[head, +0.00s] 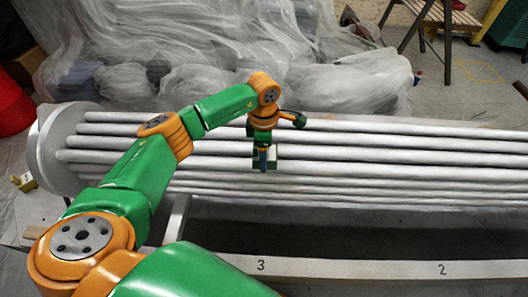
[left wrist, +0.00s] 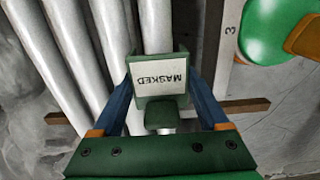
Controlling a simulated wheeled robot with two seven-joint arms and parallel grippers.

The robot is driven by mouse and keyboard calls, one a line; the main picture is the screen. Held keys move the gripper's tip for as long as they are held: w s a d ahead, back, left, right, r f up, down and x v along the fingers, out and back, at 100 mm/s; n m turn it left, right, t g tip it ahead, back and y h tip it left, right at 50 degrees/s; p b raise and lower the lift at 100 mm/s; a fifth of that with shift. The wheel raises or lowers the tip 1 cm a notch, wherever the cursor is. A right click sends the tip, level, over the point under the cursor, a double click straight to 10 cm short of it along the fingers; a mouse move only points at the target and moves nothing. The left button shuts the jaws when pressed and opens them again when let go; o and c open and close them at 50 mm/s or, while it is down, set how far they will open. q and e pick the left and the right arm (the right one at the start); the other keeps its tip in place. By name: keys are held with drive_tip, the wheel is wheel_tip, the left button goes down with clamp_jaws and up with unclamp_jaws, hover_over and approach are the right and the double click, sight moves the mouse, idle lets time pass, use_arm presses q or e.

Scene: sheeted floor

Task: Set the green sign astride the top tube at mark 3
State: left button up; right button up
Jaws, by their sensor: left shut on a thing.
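The green sign (head: 271,153) has a white face reading MASKED, upside down in the left wrist view (left wrist: 160,79). My left gripper (head: 264,157) is shut on it, with a blue finger on each side in the left wrist view (left wrist: 163,92). The sign is over the bundle of grey tubes (head: 400,147), in line with one tube (left wrist: 157,28) in the left wrist view. I cannot tell whether it touches that tube. Mark 3 (head: 261,265) is on the pale front rail, almost straight below the sign in the head view. My right gripper is out of view.
The tubes end in a round plate (head: 52,150) at the left. Mark 2 (head: 442,269) is further right on the rail (head: 350,268). A small yellow object (head: 24,182) sits at the far left. Plastic sheeting (head: 240,50) lies heaped behind the tubes.

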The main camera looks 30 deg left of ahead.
use_arm(q)
drive_tip(key=shift+f, duration=0.15)
drive_tip(key=shift+f+b, duration=0.7)
drive_tip(key=shift+f, duration=0.1)
drive_tip(key=shift+r, duration=0.1)
wheel_tip(320, 180, up, 7)
drive_tip(key=p, duration=0.6)
